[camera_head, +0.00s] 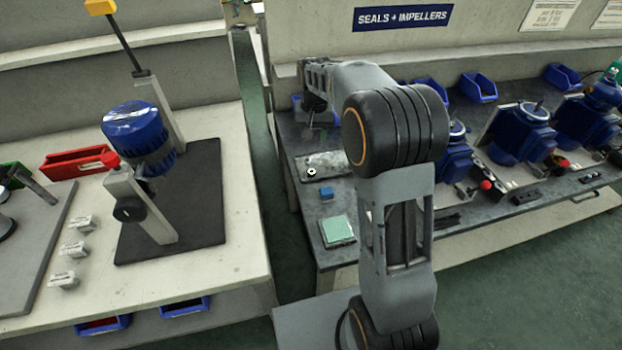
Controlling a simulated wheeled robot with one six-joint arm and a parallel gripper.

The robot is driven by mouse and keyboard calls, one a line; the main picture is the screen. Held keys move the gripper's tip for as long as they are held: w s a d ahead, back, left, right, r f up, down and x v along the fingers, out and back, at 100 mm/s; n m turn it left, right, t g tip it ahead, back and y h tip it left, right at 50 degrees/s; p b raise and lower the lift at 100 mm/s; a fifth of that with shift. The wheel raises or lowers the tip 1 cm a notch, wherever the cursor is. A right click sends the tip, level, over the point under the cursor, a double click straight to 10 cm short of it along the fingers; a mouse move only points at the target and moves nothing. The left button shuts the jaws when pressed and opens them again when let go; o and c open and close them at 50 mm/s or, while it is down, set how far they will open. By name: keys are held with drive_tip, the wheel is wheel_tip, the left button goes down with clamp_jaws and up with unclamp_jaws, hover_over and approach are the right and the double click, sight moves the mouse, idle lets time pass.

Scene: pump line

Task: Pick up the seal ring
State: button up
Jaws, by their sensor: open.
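A small dark ring with a pale centre (311,172), which looks like the seal ring, lies on a grey plate (328,160) on the dark bench. My gripper (313,108) is at the far end of my arm, above the back left part of this bench. It is open and small in view, and its fingertips are hard to make out. It appears behind and above the ring, apart from it. My arm crosses the middle of the view and hides part of the bench.
Blue pumps (523,135) stand to the right, with blue bins (478,87) behind. A gap separates the left bench, holding a pump stand (140,205).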

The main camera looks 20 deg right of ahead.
drive_tip(key=b, duration=0.1)
hover_over(312, 171)
wheel_tip(312, 171, down, 10)
drive_tip(key=shift+w+a+r, duration=0.1)
drive_tip(key=shift+w+r, duration=0.05)
drive_tip(key=shift+f+b, duration=0.35)
drive_tip(key=shift+f, duration=2.9)
drive_tip(key=c, duration=0.7)
drive_tip(key=shift+o, duration=0.2)
drive_tip(key=shift+r, duration=0.15)
drive_tip(key=shift+r, duration=0.6)
drive_tip(key=s+d+r, duration=1)
drive_tip(key=r, duration=0.1)
drive_tip(key=shift+r+p, duration=0.3)
drive_tip(key=shift+p, duration=0.05)
